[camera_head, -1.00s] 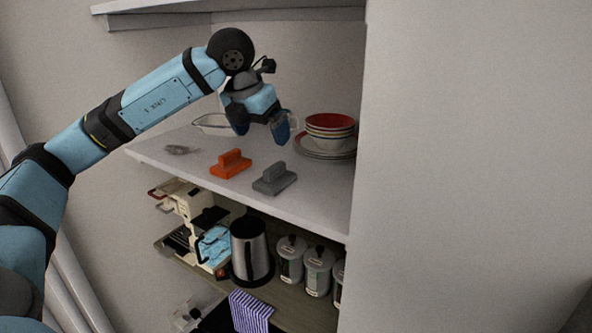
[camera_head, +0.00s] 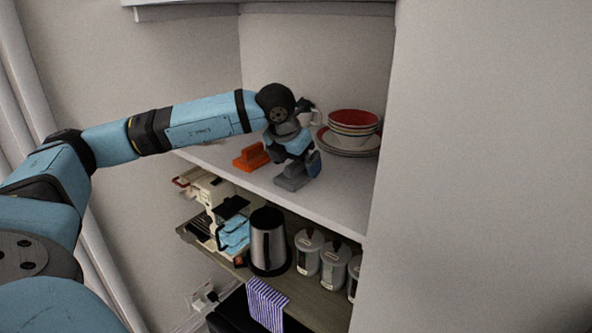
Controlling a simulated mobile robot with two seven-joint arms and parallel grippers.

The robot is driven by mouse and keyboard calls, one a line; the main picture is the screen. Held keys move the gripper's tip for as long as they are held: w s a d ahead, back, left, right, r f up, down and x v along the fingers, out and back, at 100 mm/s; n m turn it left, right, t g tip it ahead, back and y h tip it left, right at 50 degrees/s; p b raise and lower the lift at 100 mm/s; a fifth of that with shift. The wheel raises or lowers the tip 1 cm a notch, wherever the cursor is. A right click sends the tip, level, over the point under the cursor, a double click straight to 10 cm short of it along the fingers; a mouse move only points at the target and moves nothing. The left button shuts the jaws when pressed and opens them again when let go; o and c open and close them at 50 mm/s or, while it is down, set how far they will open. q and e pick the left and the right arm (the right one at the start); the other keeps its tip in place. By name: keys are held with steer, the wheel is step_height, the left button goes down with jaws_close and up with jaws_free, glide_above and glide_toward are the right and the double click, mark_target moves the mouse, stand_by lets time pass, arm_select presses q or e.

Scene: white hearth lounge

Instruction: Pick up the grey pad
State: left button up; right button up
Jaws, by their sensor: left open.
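The grey pad (camera_head: 291,182) lies on the white shelf near its front edge, with its raised grip partly hidden by my gripper. My left gripper (camera_head: 294,162) is open and points down right over the pad, its fingers close around the pad's upper part. I cannot tell whether they touch it. An orange pad (camera_head: 250,158) of the same shape lies just left of the grey one. My right gripper is not in view.
Stacked bowls (camera_head: 352,122) on plates (camera_head: 346,143) stand behind and to the right on the shelf (camera_head: 335,196). Below are a kettle (camera_head: 268,242), several canisters (camera_head: 307,252) and a striped cloth (camera_head: 266,303). A wall (camera_head: 480,170) closes the right side.

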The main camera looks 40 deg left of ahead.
arm_select(q)
steer(key=shift+x, duration=1)
steer(key=shift+w+f, duration=0.15)
steer(key=shift+f, duration=0.05)
steer(key=c, duration=1)
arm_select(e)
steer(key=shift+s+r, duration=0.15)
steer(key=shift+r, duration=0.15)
arm_select(q)
steer(key=shift+r, duration=0.1)
